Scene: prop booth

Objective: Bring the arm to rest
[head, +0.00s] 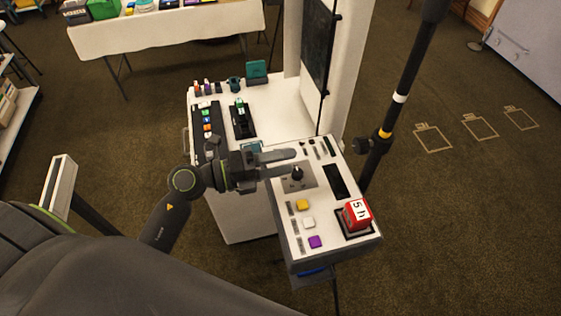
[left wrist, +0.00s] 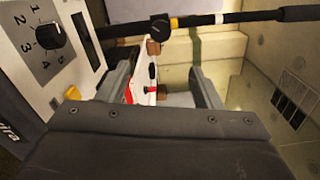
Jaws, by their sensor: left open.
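My left gripper (head: 284,162) reaches in from the left in the head view. It is open and empty, above the white control panel (head: 277,224) and close to its black dial (head: 297,173). In the left wrist view its two fingers (left wrist: 163,88) stand apart with nothing gripped between them. The dial (left wrist: 48,37) with numbers around it shows at the upper left there. I cannot tell from these views how high the fingers are above the panel. My right gripper is not in view.
A red block (head: 356,214) sits at the panel's right corner, near yellow, white and purple buttons (head: 303,205). A dark pole (head: 396,105) rises right of the panel. A white cart top (head: 222,112) with small items lies behind. Floor at the right is open.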

